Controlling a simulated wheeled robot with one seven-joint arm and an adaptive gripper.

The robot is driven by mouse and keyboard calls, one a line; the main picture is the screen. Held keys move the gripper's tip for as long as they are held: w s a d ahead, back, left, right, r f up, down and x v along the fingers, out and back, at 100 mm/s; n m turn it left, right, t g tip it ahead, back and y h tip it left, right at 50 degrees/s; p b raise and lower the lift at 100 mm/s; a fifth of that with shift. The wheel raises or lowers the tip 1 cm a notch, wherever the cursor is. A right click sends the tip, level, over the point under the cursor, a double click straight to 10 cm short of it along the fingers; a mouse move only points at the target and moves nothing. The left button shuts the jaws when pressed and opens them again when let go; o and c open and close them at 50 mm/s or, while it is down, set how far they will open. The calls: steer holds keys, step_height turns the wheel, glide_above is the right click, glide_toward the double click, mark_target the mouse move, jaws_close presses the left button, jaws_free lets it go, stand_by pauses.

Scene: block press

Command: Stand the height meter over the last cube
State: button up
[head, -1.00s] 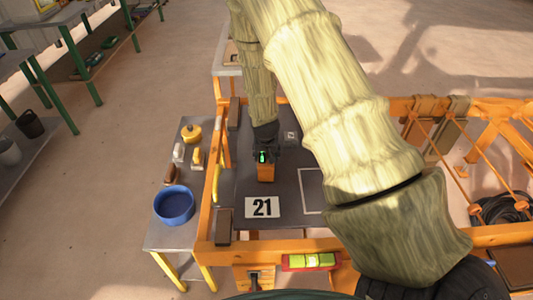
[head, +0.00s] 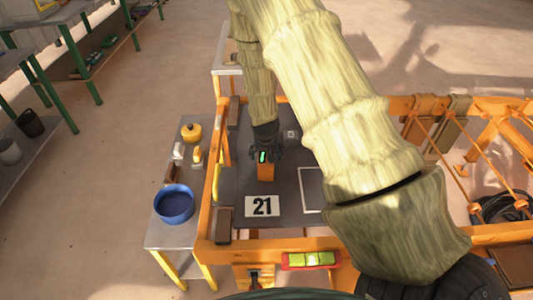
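The height meter (head: 266,172) is an orange block with a small lit green display. It is upright on or just above the dark press table, left of the table's middle. My gripper (head: 264,153) is dark, points down and is at the meter's top, with the green display showing between its dark parts. The fingers are too small and dark to tell whether they grip it. A small grey cube (head: 290,135) with a pale face is on the table, behind and to the right of the meter. Anything under the meter is hidden.
A white card reading 21 (head: 262,206) lies in front of the meter. A white outlined square (head: 311,182) is to its right, partly behind my arm. Orange rails (head: 207,210) edge the table. A side table holds a blue bowl (head: 174,204) and a yellow pot (head: 191,132).

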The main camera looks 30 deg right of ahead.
steer(key=b+v, duration=0.2)
steer(key=v, duration=1)
stand_by(0.6)
